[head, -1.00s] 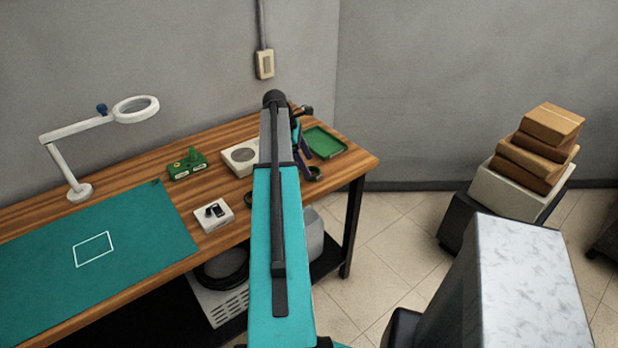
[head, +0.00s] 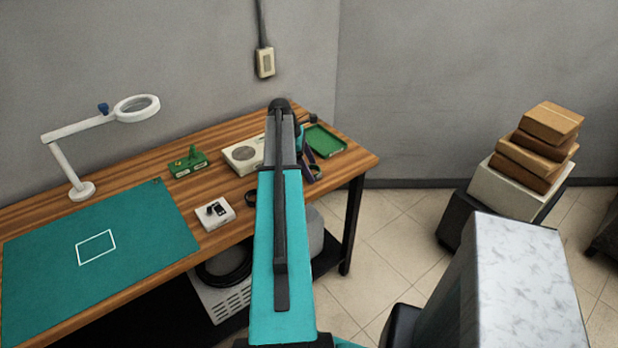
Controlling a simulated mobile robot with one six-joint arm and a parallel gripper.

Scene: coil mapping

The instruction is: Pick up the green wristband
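I cannot make out a green wristband for certain. A dark ring (head: 251,197) lies near the front edge of the wooden table (head: 345,168), just left of my arm. A second dark ring (head: 315,172) lies to the right of my arm, close to a purple part I cannot identify. My teal arm reaches out over the table and covers the area between the two rings. My gripper is hidden behind the arm, so its fingers and anything between them do not show.
A green tray (head: 325,141) is at the table's right end. A beige box (head: 243,155), a green device (head: 188,163) and a white box (head: 214,213) stand left of my arm. A teal mat (head: 140,225) and magnifier lamp (head: 80,190) are further left. Boxes (head: 545,145) are stacked right.

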